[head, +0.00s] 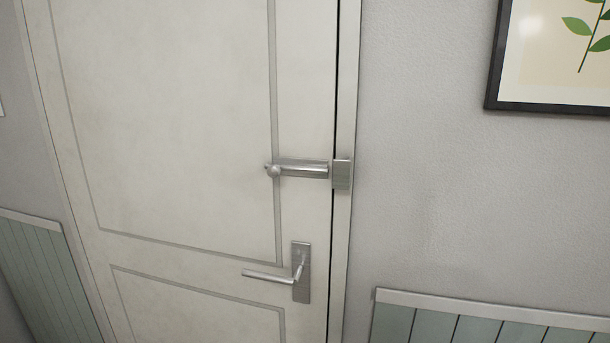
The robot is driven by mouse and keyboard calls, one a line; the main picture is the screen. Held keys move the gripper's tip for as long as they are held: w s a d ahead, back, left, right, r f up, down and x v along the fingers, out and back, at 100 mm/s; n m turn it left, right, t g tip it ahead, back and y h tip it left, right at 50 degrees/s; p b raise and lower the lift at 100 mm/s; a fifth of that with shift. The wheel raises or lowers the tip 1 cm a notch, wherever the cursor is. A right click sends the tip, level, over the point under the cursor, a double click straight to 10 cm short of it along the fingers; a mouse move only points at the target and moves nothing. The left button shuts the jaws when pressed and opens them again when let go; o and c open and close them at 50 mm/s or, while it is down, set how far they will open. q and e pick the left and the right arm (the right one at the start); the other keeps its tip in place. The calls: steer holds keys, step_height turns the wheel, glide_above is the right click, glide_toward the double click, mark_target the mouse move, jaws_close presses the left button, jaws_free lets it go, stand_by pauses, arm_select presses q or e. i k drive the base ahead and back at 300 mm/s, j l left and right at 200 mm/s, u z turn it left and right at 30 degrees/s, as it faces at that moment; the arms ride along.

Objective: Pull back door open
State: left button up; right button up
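A white panelled door (180,130) fills the left and middle of the head view and looks closed against its frame. A silver lever handle (268,276) sits low on the door's right side, its lever pointing left and about level. Above it a silver slide bolt (302,169) with a round knob (274,171) lies across the door's right part and reaches the catch plate (341,174) on the frame. I cannot tell how far the bolt enters the catch. Neither of my grippers shows in the head view.
A grey textured wall (430,170) stands right of the door, with a dark-framed leaf picture (555,104) at the upper right. Pale green panelling with a white top rail (480,304) runs low along the right, and similar panelling (45,275) stands at the lower left.

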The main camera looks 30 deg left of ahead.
mark_target(166, 118)
steer(key=k+j+u, duration=0.1)
steer(key=u, duration=0.4)
steer(key=j+u, duration=0.3)
steer(key=u, duration=0.15)
steer(key=j+u, duration=0.2)
steer(key=u, duration=0.3)
